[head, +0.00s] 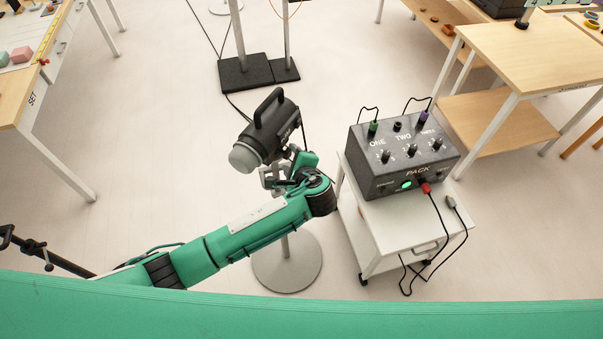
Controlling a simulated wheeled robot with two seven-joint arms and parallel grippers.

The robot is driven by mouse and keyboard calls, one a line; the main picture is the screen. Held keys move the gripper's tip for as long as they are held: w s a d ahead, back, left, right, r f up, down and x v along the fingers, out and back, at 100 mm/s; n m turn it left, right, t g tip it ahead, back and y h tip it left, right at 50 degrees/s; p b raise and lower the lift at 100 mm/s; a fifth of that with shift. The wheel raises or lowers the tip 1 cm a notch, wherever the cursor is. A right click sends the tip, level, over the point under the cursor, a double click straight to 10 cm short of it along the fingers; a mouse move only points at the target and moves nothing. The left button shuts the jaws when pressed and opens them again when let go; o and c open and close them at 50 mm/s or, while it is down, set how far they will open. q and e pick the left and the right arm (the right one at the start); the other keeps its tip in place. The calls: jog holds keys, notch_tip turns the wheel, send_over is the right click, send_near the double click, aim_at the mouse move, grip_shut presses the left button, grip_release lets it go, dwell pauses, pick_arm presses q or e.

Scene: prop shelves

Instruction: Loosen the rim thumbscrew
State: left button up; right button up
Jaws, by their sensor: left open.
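A black stage lamp (268,127) with a top handle and a pale grey front end stands on a pole with a round grey base (287,266). My left arm comes in from the left and bends up to the lamp. My left gripper (272,176) is open just below the lamp body, close to its underside. The rim thumbscrew is too small or hidden to make out clearly; the gripper and wrist cover part of the lamp's lower side. I cannot tell whether the fingers touch anything. My right gripper is not in view.
Black base plates (246,74) with poles stand behind. Wooden tables are at the left (18,96) and right (512,60). Open floor lies left of the lamp.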

pick_arm(q)
jog(key=b+v, duration=0.3)
jog(key=v, duration=0.8)
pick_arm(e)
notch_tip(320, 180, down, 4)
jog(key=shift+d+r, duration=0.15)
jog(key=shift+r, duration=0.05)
pick_arm(q)
jog(key=shift+w, duration=0.1)
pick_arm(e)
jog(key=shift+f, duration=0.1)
